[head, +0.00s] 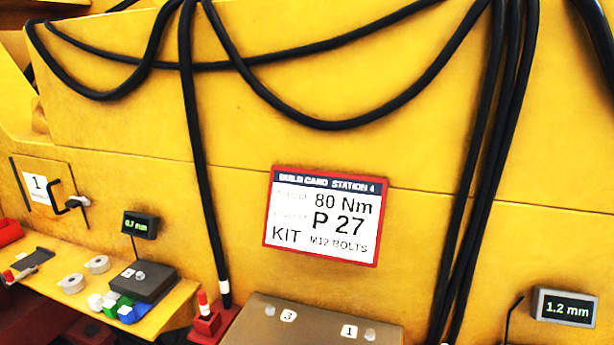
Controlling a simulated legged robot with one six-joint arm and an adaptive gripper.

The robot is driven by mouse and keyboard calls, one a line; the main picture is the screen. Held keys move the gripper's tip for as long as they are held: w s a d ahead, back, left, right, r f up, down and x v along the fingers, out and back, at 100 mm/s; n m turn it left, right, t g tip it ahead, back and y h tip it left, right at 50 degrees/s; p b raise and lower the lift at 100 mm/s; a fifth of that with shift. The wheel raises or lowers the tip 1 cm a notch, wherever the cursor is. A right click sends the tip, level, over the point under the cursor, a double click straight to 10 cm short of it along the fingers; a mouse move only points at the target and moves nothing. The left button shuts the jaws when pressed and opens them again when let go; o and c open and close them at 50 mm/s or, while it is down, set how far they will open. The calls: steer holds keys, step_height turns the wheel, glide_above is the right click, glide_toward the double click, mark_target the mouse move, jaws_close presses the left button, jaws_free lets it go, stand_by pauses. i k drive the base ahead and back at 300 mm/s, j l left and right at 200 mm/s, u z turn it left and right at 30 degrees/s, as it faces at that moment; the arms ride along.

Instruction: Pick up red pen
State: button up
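A slim red-and-white upright piece (203,304) stands at a red block near the right end of the yellow shelf. It may be the red pen, but I cannot tell for sure. A smaller red piece with a pale part (9,277) sits at the far left of the shelf and is too small to identify. My gripper is not in view, so I cannot see its fingers.
The yellow shelf (168,318) holds grey rings (72,283), a dark block (143,281) and small coloured cubes (126,313). A brown box (270,328) stands at the bottom centre. Black hoses (203,180) hang before the yellow wall, with a build card (322,256).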

mark_target(202, 301)
steer(key=u, duration=1.6)
steer(key=z, duration=0.6)
steer(key=i+j+z, duration=0.6)
steer(key=j, duration=0.15)
steer(key=i+j+z, duration=0.15)
steer(key=j+z, duration=0.15)
steer(key=j, duration=0.15)
steer(key=i+j, duration=0.1)
steer(key=j, duration=0.2)
steer(key=i+j, duration=0.15)
steer(key=j, duration=0.2)
